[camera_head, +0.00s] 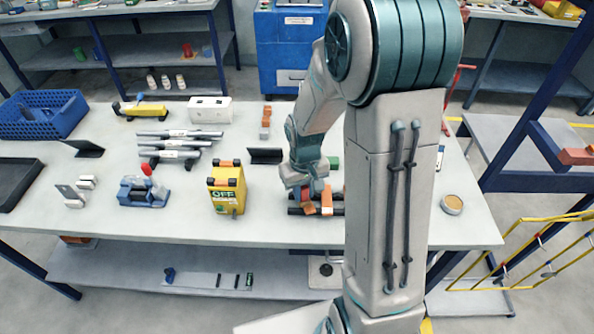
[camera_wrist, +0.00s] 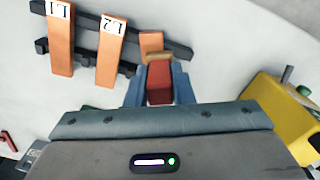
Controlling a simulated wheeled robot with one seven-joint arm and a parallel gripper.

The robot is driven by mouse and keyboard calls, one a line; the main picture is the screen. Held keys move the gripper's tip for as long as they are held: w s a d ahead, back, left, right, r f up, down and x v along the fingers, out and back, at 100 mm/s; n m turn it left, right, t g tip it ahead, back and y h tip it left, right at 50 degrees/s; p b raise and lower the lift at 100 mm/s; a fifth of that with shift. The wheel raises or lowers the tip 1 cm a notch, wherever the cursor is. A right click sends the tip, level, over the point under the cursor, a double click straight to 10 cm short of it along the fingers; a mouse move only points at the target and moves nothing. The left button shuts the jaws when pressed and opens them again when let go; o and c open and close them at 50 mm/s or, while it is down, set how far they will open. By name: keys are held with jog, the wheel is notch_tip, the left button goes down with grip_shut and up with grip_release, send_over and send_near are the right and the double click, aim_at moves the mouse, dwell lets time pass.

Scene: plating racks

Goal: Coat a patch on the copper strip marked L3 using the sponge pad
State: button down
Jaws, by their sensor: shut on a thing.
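My gripper (camera_wrist: 159,84) is shut on a red block (camera_wrist: 159,78), which I take to be the sponge pad. In the wrist view, copper strips marked L1 (camera_wrist: 60,42) and L2 (camera_wrist: 111,52) lie across two dark rails (camera_wrist: 83,52). A third copper strip (camera_wrist: 151,41) lies to their right, in line with the red block. Its label is hidden, so I cannot read L3. The block covers its near part; I cannot tell whether they touch. In the head view my gripper (camera_head: 307,190) is low over the rack, with copper strips (camera_head: 326,202) beside it.
A yellow box marked OFF (camera_head: 228,188) stands left of the rack and shows at the right in the wrist view (camera_wrist: 285,115). A black angled plate (camera_head: 265,156) lies behind. A round dish (camera_head: 452,204) sits at the right. My arm hides part of the table.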

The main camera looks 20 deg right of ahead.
jog(key=shift+a, duration=0.65)
jog(key=shift+w+d, duration=0.1)
jog(key=shift+d, duration=0.05)
jog(key=shift+w+d, duration=0.15)
jog(key=shift+d, duration=0.85)
jog(key=shift+w+d, duration=0.15)
jog(key=shift+d, duration=0.8)
jog(key=shift+a, duration=0.35)
jog(key=a, duration=0.3)
jog(key=shift+s+a+b, duration=0.1)
jog(key=shift+s+b, duration=0.05)
jog(key=shift+b, duration=0.2)
jog(key=shift+a+r+p, duration=0.2)
jog(key=shift+r+p, duration=0.45)
jog(key=shift+r, duration=0.55)
notch_tip(320, 180, up, 6)
jog(key=p, duration=0.4)
jog(key=shift+f, duration=0.15)
jog(key=shift+d+f+b, duration=0.1)
jog(key=shift+f+b, duration=0.15)
jog(key=shift+b, duration=0.3)
